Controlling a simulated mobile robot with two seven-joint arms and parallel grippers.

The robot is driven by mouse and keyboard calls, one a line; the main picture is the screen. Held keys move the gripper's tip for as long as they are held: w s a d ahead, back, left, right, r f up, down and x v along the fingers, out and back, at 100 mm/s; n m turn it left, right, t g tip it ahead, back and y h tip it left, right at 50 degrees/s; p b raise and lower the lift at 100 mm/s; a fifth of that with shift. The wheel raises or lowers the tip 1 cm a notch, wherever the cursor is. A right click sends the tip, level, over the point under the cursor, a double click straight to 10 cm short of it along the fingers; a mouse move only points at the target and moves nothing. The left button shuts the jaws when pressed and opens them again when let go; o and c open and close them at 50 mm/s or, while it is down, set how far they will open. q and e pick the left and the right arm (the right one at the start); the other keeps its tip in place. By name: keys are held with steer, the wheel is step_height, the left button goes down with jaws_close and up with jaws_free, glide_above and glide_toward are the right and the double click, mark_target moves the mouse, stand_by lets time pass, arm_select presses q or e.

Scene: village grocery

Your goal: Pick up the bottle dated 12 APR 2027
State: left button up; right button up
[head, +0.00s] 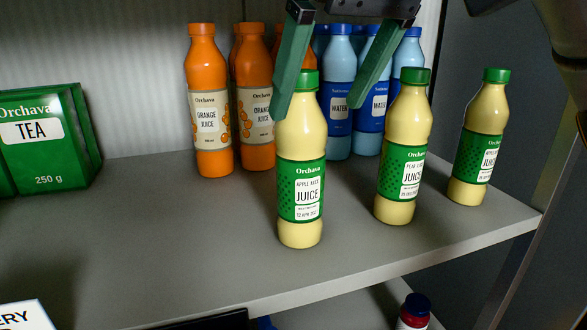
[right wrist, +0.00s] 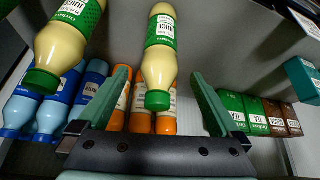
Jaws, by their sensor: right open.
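The bottle dated 12 APR 2027 (head: 301,175) is pale yellow with a green cap and a green apple juice label. It stands upright near the shelf's front edge, leftmost of three similar bottles. My right gripper (head: 318,109) is open, its two green fingers pointing down on either side of this bottle's cap and neck in the picture. In the right wrist view the bottle (right wrist: 158,55) appears between the open fingers (right wrist: 160,74), apart from both; its date cannot be read there. My left gripper is not in view.
A similar pear juice bottle (head: 403,150) stands close on the right, another apple juice bottle (head: 480,140) farther right. Orange juice bottles (head: 208,100) and blue water bottles (head: 339,90) stand behind. Green tea boxes (head: 45,140) are at left. The shelf (head: 180,240) is bare at front left.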

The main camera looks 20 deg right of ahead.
mark_target(313, 116)
steer(key=x, duration=0.6)
steer(key=shift+w, duration=0.15)
steer(key=shift+c, duration=0.2)
jaws_close()
stand_by(0.4)
